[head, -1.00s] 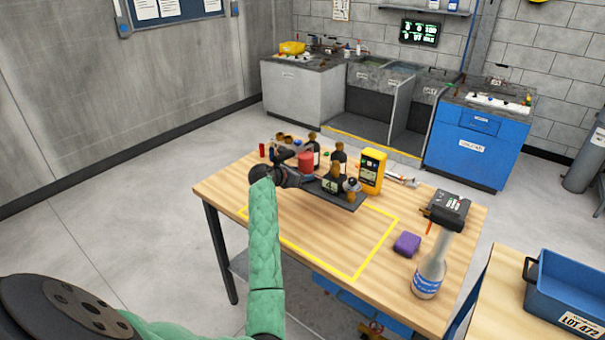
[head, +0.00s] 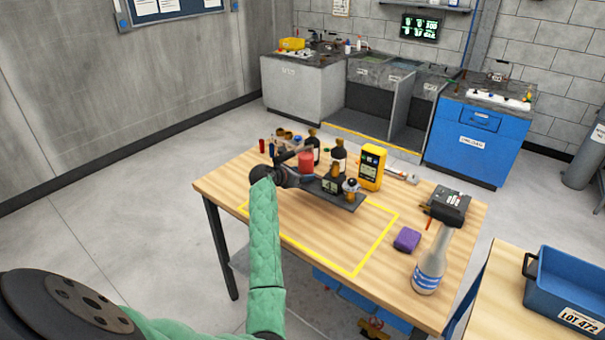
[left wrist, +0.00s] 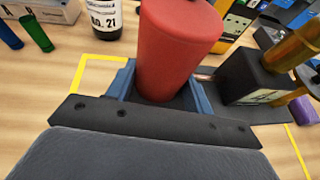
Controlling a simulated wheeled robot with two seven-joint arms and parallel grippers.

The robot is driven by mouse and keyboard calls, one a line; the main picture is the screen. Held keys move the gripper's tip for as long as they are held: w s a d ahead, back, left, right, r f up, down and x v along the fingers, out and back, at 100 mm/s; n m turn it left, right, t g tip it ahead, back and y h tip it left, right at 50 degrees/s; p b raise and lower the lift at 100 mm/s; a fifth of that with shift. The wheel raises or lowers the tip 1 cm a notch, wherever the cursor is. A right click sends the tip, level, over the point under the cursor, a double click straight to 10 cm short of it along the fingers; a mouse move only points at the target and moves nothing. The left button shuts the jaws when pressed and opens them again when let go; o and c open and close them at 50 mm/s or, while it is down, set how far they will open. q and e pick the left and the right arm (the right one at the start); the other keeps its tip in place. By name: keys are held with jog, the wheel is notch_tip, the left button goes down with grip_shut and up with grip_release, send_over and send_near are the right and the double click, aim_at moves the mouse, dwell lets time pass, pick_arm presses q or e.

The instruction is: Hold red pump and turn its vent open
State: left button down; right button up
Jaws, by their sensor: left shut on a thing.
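The red pump (head: 306,161) is an upright red cylinder on a dark plate (head: 348,203) on the wooden table. It fills the middle of the left wrist view (left wrist: 176,45). My left gripper (left wrist: 160,92) is shut on it low down, with a blue finger on each side; in the head view the gripper (head: 297,177) reaches it from the left. On the same plate, right of the pump, stand a dark block (head: 331,185) with a label and an amber part with a pale cap (head: 350,187). I cannot tell which part is the vent. My right gripper is not in view.
A purple block (head: 407,239), a clear bottle (head: 430,267) and a black device (head: 449,203) are at the right. The yellow-outlined area (head: 345,240) in front is mostly clear.

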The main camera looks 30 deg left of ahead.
aim_at(303, 195)
pick_arm(q)
jog(key=shift+f+b, duration=0.3)
jog(key=shift+f, duration=2.55)
dwell(0.6)
jog(key=shift+f, duration=0.2)
dwell(0.5)
jog(key=shift+f, duration=0.25)
jog(key=shift+s, duration=0.1)
jog(key=shift+r, duration=0.1)
dwell(0.5)
